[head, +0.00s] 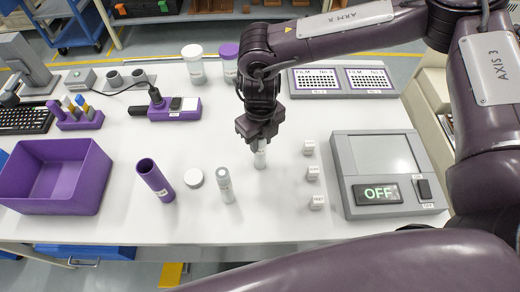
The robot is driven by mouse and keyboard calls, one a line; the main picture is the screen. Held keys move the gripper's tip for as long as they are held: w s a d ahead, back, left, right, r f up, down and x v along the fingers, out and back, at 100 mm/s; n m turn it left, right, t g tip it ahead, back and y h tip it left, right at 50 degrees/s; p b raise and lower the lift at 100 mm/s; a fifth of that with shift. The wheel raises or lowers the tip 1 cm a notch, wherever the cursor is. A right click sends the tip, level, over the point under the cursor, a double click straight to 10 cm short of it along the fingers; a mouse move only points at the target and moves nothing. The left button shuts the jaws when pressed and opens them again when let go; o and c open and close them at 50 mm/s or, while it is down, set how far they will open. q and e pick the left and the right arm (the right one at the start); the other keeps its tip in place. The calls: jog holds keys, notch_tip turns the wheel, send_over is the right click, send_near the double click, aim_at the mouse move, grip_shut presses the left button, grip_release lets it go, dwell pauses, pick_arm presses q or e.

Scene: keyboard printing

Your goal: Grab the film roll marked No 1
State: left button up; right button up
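My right gripper (260,138) points down over the middle of the white table, its fingertips at the top of a small pale cylinder (260,160) that stands upright. The fingers hide the cylinder's top, and I cannot tell whether they are closed on it. A similar pale cylinder (226,187) stands in front and to the left, clear of the gripper. I cannot read a No 1 mark on either one. Two film panels, a left one (318,80) and a right one (370,78), lie in a grey holder at the back right. My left gripper is not in view.
A purple tube (154,180), a white round cap (195,178) and a purple bin (60,178) stand to the left. Small white cubes (313,173) line up right of the gripper. A grey box (385,160) with a display reading OFF stands further right.

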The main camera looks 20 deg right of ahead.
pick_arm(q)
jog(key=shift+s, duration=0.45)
pick_arm(e)
grip_shut()
jog(key=shift+r, duration=0.1)
